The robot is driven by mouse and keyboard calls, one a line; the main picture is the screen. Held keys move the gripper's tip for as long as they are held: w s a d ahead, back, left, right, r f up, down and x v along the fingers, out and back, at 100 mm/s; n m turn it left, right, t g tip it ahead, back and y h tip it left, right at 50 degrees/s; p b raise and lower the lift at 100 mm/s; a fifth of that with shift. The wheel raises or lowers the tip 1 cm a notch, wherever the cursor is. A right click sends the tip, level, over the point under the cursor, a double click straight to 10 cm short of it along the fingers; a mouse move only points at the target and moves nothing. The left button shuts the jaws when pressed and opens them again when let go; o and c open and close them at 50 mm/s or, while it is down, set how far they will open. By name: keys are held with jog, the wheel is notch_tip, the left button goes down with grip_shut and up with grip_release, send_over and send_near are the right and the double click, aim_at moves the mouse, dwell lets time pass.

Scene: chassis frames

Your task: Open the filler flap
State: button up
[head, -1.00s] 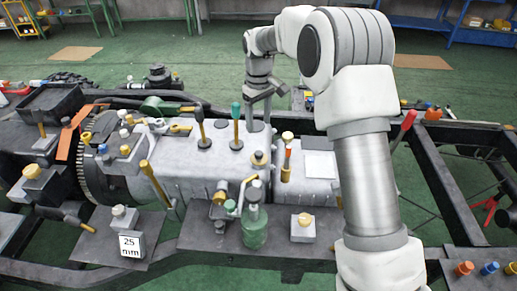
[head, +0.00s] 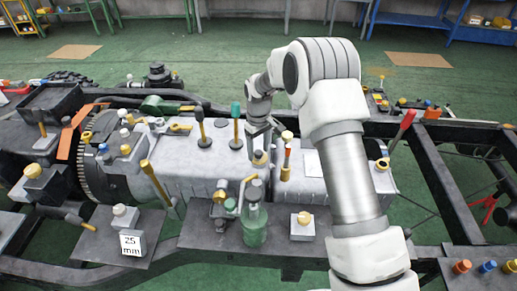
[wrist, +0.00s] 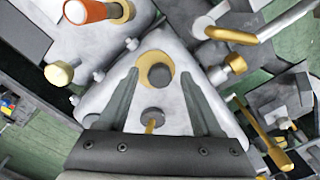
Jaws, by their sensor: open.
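A round brass piece with a dark knob (wrist: 160,75) lies below and between my fingers in the wrist view; it looks like the filler flap, but I cannot be sure. In the head view it is the small brass and dark cap (head: 260,159) on the grey housing. My gripper (head: 263,148) hangs over this cap, pointing down. Its two fingers are apart with nothing gripped, and the gripper also shows in the wrist view (wrist: 160,82). A small brass-stemmed pin (wrist: 153,118) shows nearer the palm. I cannot tell the fingertips' height above the cap.
An orange-handled tool (head: 287,160) stands close right of the cap. A green-knobbed lever (head: 236,125) and a dark-knobbed lever (head: 201,128) stand to the left. A green bottle (head: 255,218) is in front. A red lever (head: 403,128) rises at right.

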grip_shut()
dwell(1.3)
